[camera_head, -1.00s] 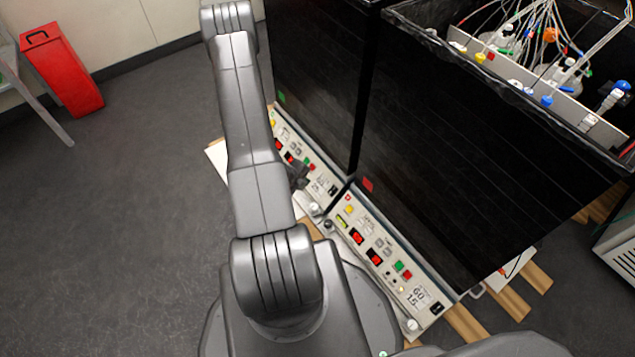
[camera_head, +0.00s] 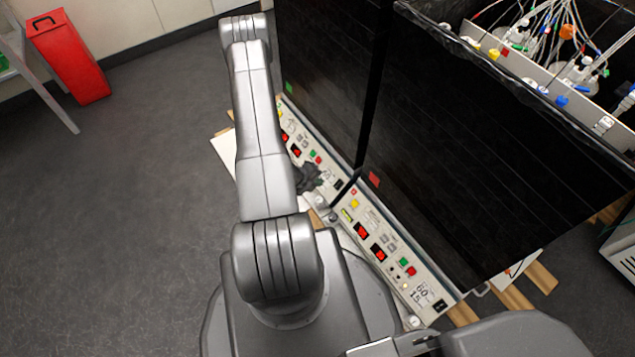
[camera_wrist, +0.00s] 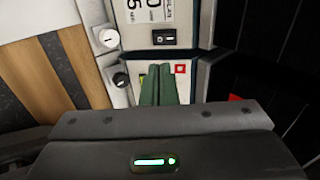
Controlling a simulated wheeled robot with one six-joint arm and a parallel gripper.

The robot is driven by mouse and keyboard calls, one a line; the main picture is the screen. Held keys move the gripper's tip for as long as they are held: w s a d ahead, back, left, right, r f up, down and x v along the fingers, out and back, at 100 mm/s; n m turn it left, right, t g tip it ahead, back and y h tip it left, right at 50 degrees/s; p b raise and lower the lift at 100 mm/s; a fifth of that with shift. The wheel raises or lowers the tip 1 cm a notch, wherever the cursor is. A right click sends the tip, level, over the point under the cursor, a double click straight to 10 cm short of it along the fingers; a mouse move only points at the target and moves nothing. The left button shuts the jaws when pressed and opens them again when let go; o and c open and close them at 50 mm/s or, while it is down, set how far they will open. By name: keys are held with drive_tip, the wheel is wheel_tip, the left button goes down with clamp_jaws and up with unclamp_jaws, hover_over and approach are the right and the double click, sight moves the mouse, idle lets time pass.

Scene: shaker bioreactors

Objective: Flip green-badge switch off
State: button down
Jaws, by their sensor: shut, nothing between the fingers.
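The green badge (camera_head: 289,88) is on the front of the left black-walled unit. That unit's pale control panel (camera_head: 297,146) runs along its foot, with a small black rocker switch (camera_head: 338,184) at its near end. The rocker switch also shows in the wrist view (camera_wrist: 164,37), top centre; I cannot tell its position. My gripper (camera_head: 310,178) is by the near end of this panel, partly hidden by my arm. In the wrist view its green fingers (camera_wrist: 158,72) are shut and empty. Their tips appear just below the switch, over the seam between panels; contact is not visible.
The right unit has a red badge (camera_head: 374,179) and a similar panel (camera_head: 388,250) close by. Two round knobs (camera_wrist: 110,38) (camera_wrist: 121,79) are left of the fingers. Black walls rise behind the panels. Open floor (camera_head: 110,220) lies left; a red bin (camera_head: 68,56) stands far left.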

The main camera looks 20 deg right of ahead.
sight(337, 185)
drive_tip(key=b+x, duration=0.2)
drive_tip(key=x, duration=0.9)
drive_tip(key=shift+b, duration=0.4)
drive_tip(key=shift+a, duration=0.1)
drive_tip(key=f+b, duration=0.1)
drive_tip(key=b, duration=0.2)
drive_tip(key=shift+f, duration=0.3)
drive_tip(key=shift+r, duration=0.15)
drive_tip(key=shift+d+r, duration=0.25)
drive_tip(key=shift+r, duration=0.55)
